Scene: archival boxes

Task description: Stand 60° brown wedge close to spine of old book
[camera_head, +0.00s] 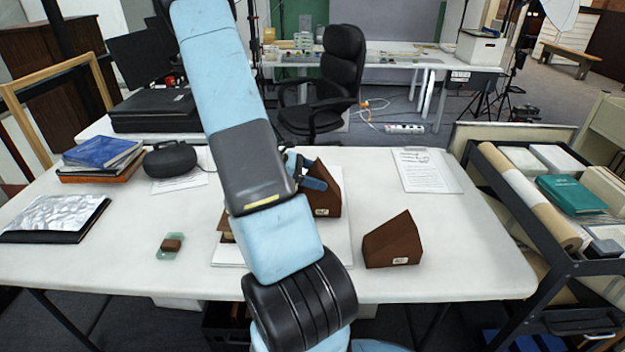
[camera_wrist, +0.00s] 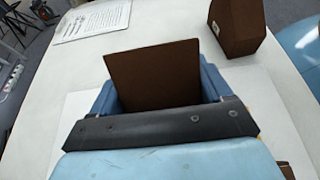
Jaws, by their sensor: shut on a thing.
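A brown wedge (camera_head: 327,197) with a small pale label stands in my gripper (camera_head: 311,176) over the white board, right of my arm. In the wrist view the wedge (camera_wrist: 155,75) fills the space between the blue fingers, and my gripper (camera_wrist: 153,90) is shut on it. Whether the wedge touches the board is unclear. A second brown wedge (camera_head: 392,241) stands on the table to the right; it also shows at the top of the wrist view (camera_wrist: 236,27). The labels are too small to read. The old book is mostly or wholly hidden behind my arm; only a brown edge (camera_head: 226,226) shows there.
The white board (camera_head: 229,253) lies mid-table under my arm. A paper sheet (camera_head: 426,170) lies at the back right. A small brown block on a green pad (camera_head: 171,246) and a foil-covered folder (camera_head: 52,216) are at left. A loaded cart (camera_head: 535,215) borders the right end.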

